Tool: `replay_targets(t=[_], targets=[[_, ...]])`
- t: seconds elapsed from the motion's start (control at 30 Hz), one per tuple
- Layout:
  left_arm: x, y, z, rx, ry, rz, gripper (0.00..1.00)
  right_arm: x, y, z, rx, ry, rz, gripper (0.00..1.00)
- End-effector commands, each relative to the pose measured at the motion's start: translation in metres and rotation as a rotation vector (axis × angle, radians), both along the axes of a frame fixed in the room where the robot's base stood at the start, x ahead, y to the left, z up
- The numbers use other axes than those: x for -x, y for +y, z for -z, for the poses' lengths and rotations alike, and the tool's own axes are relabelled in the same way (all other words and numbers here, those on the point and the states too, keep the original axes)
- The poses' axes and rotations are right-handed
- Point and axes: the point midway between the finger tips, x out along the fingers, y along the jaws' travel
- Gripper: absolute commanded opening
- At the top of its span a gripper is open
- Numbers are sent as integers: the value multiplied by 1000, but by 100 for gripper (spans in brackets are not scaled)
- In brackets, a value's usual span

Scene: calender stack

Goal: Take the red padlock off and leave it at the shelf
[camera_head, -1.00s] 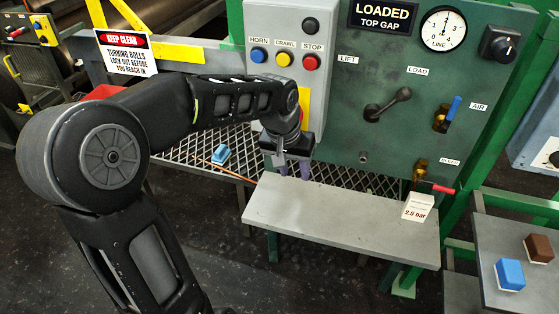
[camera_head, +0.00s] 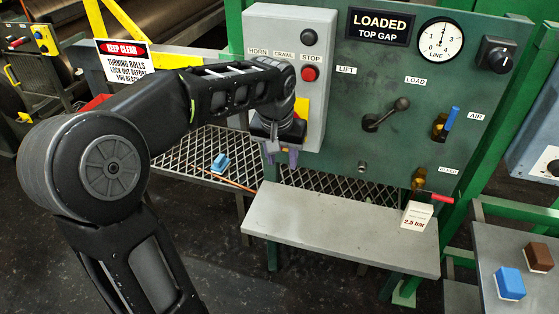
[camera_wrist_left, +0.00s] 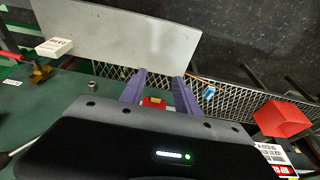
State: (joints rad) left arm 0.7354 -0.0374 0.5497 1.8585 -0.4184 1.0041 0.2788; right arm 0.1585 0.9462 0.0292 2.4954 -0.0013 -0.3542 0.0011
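My left gripper (camera_head: 282,157) is below and in front of the grey button box (camera_head: 318,70), pointing down, left of and just above the shelf's near level. In the left wrist view its purple fingers (camera_wrist_left: 161,78) stand apart. A small red and yellow thing (camera_wrist_left: 153,102), perhaps the padlock, shows between the fingers near their base, partly hidden by the gripper body; I see no clear grip on it. In the head view no padlock is visible; the arm covers that spot. The grey shelf (camera_head: 335,230) sits below the green panel and also fills the top of the wrist view (camera_wrist_left: 120,40).
The rest of the shelf is bare. A lever (camera_head: 385,117) and a red-handled valve (camera_head: 430,192) project from the panel. A blue object (camera_head: 220,162) lies on the mesh (camera_head: 195,150) at left.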

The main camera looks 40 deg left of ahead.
Motion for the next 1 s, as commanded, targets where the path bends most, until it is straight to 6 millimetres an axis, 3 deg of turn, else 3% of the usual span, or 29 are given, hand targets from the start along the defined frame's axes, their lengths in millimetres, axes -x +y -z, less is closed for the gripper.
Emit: replay_targets(t=[0.4, 0.77, 1.0], targets=[[-37, 12, -1, 2, -1, 1, 38, 1, 0, -11, 2, 4, 1, 36], [-40, 14, 0, 1, 0, 0, 38, 1, -1, -11, 2, 4, 1, 36], [-40, 13, 0, 1, 0, 0, 20, 1, 0, -11, 2, 4, 1, 36]])
